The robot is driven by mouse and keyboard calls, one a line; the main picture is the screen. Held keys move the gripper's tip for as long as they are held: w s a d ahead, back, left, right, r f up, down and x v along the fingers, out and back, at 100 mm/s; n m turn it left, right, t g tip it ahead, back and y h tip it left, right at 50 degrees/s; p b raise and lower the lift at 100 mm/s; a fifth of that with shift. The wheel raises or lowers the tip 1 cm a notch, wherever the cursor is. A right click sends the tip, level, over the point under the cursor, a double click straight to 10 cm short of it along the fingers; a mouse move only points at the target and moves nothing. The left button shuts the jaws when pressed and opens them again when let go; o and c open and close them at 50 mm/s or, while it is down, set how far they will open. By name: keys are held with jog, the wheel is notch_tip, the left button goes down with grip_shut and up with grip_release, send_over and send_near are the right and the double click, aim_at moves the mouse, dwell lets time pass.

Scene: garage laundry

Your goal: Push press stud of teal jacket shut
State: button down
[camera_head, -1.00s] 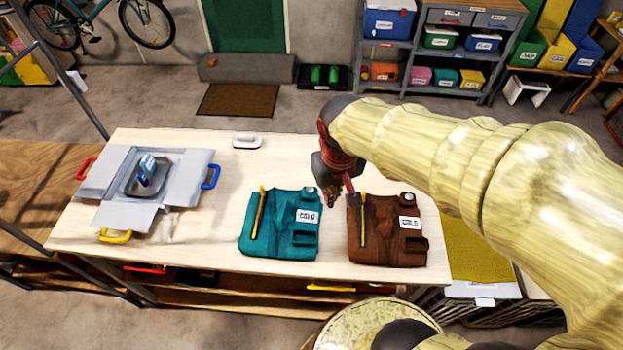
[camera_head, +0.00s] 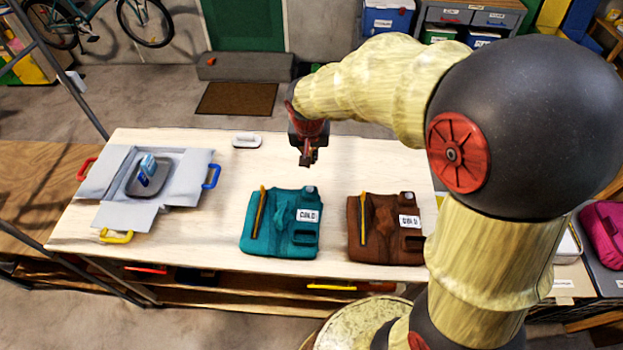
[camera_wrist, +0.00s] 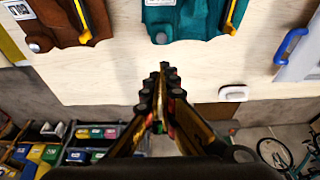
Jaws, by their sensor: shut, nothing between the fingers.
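The teal jacket (camera_head: 272,235) lies folded on the table, with a yellow strip, a white label and a round pale press stud (camera_head: 310,189) at its top right corner. In the wrist view the jacket (camera_wrist: 188,18) is at the top, with its stud (camera_wrist: 161,38) at the near edge. Whether the stud is pressed shut I cannot tell. My gripper (camera_head: 308,163) is shut and empty, above the table behind the jacket and apart from it. In the wrist view my gripper (camera_wrist: 164,70) points toward the jacket with its fingertips together.
A brown jacket (camera_head: 375,240) lies right of the teal one, partly behind my arm. A grey open box (camera_head: 185,190) with coloured handles stands at the left. A small white object (camera_head: 247,141) lies at the back edge. The table between box and teal jacket is clear.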

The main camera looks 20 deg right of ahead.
jog(key=b, duration=0.3)
send_near(312, 186)
jog(key=x, duration=0.2)
jog(key=w+x, duration=0.1)
jog(key=x, duration=0.2)
jog(key=shift+w+d, duration=0.1)
jog(key=shift+d, duration=0.05)
jog(key=shift+f, duration=0.55)
notch_tip(312, 186, down, 2)
jog(key=shift+b, duration=0.95)
jog(key=shift+f, duration=0.1)
